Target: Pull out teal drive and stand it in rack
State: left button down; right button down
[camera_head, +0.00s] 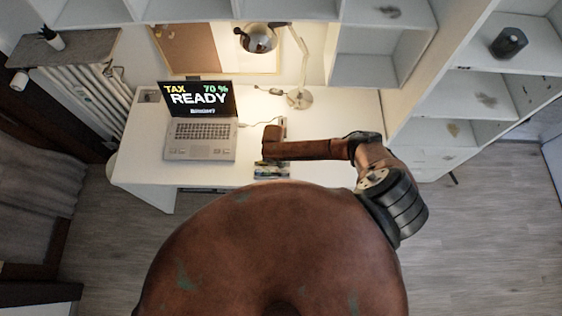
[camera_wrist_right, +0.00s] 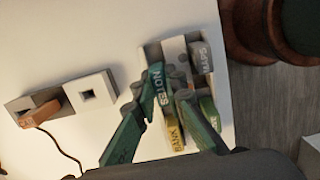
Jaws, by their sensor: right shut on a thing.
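A teal drive labelled NOTES (camera_wrist_right: 159,84) shows in the right wrist view. My right gripper (camera_wrist_right: 165,80) is shut on it, a teal-painted finger on each side. The drive is at the left part of a pale rack (camera_wrist_right: 151,52); whether its lower end is in a slot or above it, I cannot tell. The rack also holds a drive labelled MAPS (camera_wrist_right: 203,58), a yellow drive labelled BANK (camera_wrist_right: 176,134) and a green drive (camera_wrist_right: 209,110). In the head view my right forearm hides most of the gripper, and the rack (camera_head: 271,172) shows at the desk's front edge. My left gripper is out of view.
A grey block with a brown drive (camera_wrist_right: 41,112) in it and a cable lies left of the rack. Beside it is a pale block with an empty square hole (camera_wrist_right: 91,94). A laptop (camera_head: 201,130) and a lamp (camera_head: 299,98) stand on the white desk (camera_head: 148,172).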

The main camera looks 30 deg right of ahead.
jog(key=c, duration=1.9)
grip_release()
jog(key=shift+f, duration=0.1)
notch_tip(320, 180, up, 12)
jog(key=a, duration=0.1)
jog(key=shift+w+a, duration=0.15)
jog(key=shift+w, duration=0.2)
